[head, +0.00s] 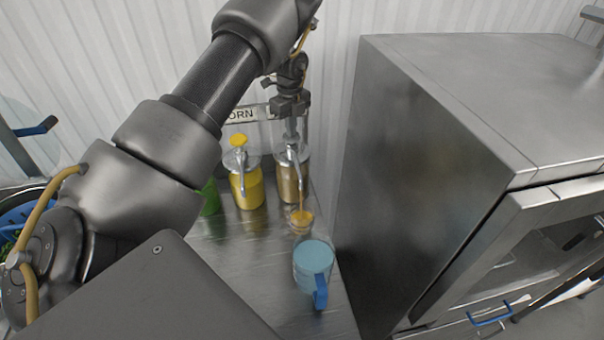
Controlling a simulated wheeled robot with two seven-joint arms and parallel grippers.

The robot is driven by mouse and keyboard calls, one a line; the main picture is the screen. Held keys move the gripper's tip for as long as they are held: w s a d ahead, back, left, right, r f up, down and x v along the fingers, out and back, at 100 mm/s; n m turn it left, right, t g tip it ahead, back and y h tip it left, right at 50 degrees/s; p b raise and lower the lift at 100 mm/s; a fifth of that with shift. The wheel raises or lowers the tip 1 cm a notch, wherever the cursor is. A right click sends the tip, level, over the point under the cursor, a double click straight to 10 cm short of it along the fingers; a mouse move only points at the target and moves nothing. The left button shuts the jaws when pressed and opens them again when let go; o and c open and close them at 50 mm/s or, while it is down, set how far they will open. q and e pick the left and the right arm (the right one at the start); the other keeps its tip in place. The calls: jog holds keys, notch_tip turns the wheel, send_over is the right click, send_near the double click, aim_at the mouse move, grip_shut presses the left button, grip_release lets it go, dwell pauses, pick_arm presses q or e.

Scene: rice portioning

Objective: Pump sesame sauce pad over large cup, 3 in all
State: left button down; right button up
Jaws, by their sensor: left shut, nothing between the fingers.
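The sesame sauce dispenser (287,185) is a clear jar of tan-brown sauce with a metal pump. It stands on the steel counter against the back wall. My left gripper (291,112) is shut, directly above the pump top, and appears to be at or on it; the arm partly hides the contact. A brownish-orange streak shows at the spout end, above a small clear cup (303,238) with orange-brown content at its top. I cannot tell whether this is the large cup. My right gripper is out of view.
A yellow sauce dispenser (247,188) stands left of the sesame one, and a green one (210,197) is partly hidden by my arm. A large steel cabinet (430,160) bounds the counter (240,243) at right.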

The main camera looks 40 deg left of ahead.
pick_arm(q)
jog(key=shift+f, duration=0.6)
jog(key=shift+s+r, duration=0.1)
jog(key=shift+r, duration=0.05)
jog(key=shift+r+p, duration=1.2)
jog(key=shift+r, duration=0.65)
jog(key=shift+f, duration=0.15)
